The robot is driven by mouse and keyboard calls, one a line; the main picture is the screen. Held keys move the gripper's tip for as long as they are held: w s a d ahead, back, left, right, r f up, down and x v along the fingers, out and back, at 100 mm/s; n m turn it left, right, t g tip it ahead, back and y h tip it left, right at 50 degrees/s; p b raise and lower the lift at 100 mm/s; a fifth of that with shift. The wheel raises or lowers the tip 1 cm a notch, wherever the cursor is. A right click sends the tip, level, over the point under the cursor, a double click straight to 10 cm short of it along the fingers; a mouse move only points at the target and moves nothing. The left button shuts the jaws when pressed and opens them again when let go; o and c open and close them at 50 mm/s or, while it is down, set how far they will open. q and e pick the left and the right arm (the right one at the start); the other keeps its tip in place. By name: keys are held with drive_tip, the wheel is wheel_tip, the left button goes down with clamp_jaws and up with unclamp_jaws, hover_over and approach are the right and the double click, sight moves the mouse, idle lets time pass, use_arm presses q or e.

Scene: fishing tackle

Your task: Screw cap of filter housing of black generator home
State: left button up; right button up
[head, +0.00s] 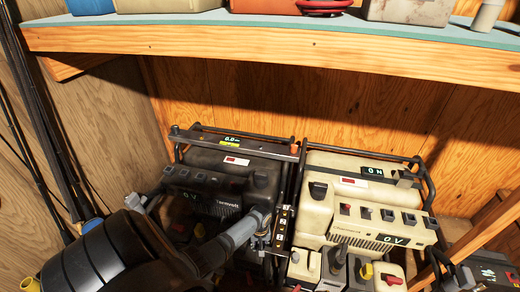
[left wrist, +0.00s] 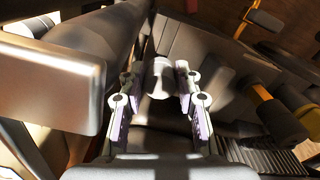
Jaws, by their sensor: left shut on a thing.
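The black generator (head: 205,185) stands left of centre in the head view, in a dark tube frame. My left gripper (head: 262,226) reaches its front right side. In the left wrist view my left gripper (left wrist: 157,88) has its two fingers on either side of a small pale grey, rounded piece, apparently the filter housing cap (left wrist: 158,76), and is shut on it. The cap lies against a dark surface of the generator. The head view hides the cap behind my gripper, and I cannot tell how its thread sits. My right gripper is not in view.
A beige generator (head: 362,200) stands close on the right, with a narrow gap holding a small labelled strip (head: 282,222). A wooden shelf (head: 270,42) with several items overhangs the back. Several dark rods (head: 40,120) lean at the left wall.

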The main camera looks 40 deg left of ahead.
use_arm(q)
drive_tip(key=shift+f+b, duration=0.75)
drive_tip(key=shift+f, duration=0.35)
drive_tip(key=o, duration=1)
drive_tip(key=shift+r, duration=0.1)
wheel_tip(320, 180, up, 12)
